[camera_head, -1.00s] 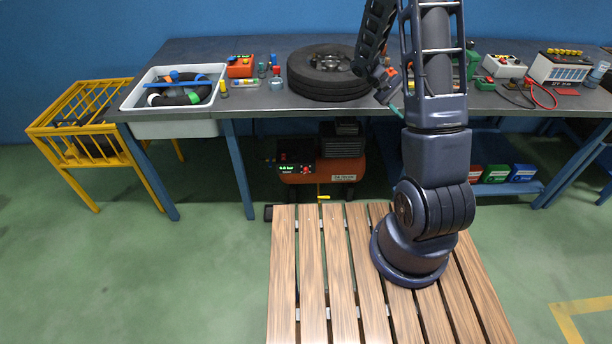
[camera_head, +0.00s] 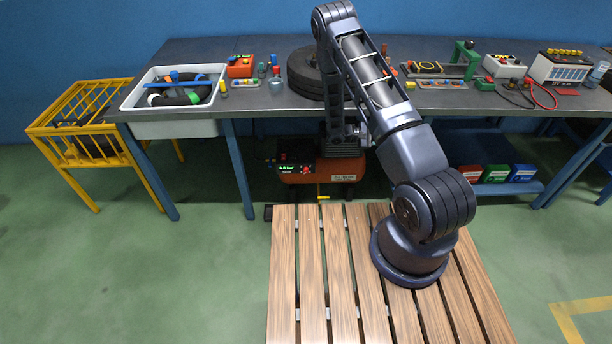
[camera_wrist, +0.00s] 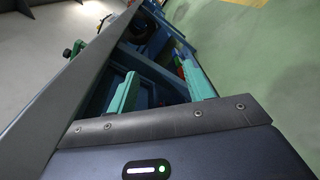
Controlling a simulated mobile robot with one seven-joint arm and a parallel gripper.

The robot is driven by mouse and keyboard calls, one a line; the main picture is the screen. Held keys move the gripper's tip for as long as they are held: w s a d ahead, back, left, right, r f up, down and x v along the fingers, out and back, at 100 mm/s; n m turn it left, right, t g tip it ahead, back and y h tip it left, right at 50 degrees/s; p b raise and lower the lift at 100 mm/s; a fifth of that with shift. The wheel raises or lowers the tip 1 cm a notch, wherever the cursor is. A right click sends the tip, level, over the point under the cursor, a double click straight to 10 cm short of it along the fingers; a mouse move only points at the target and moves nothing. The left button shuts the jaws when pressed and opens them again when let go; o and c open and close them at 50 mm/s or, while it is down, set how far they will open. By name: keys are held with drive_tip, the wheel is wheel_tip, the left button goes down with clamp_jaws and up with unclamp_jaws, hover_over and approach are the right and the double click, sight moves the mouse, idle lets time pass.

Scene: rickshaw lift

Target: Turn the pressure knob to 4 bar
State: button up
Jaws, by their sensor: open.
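The orange compressor (camera_head: 340,172) stands on the floor under the workbench. Its black panel (camera_head: 296,170) has a lit green display, too small to read surely, and a small red part (camera_head: 283,157) above it that may be the pressure knob. My gripper is at the end of the folded arm, near the bench's front edge above the compressor, and is hard to make out in the head view. In the wrist view my gripper (camera_wrist: 158,70) shows two green fingers spread apart with nothing between them. The knob cannot be made out in the wrist view.
The workbench (camera_head: 265,103) overhangs the compressor; its blue leg (camera_head: 238,168) stands to the left. A tire (camera_head: 303,75) lies on the bench, partly behind my arm. A slatted wooden platform (camera_head: 311,270) lies in front.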

drive_tip(key=w+a+f+n+t, duration=0.5)
drive_tip(key=a+f+n+t, duration=0.3)
drive_tip(key=f, duration=0.2)
drive_tip(key=n+t+y, duration=1)
drive_tip(key=n+y, duration=0.7)
drive_tip(key=n, duration=0.1)
approach(306, 172)
drive_tip(key=w, duration=0.8)
drive_tip(key=shift+w+f, duration=0.1)
drive_tip(key=shift+w, duration=0.2)
drive_tip(key=c, duration=1)
drive_tip(key=shift+o, duration=0.2)
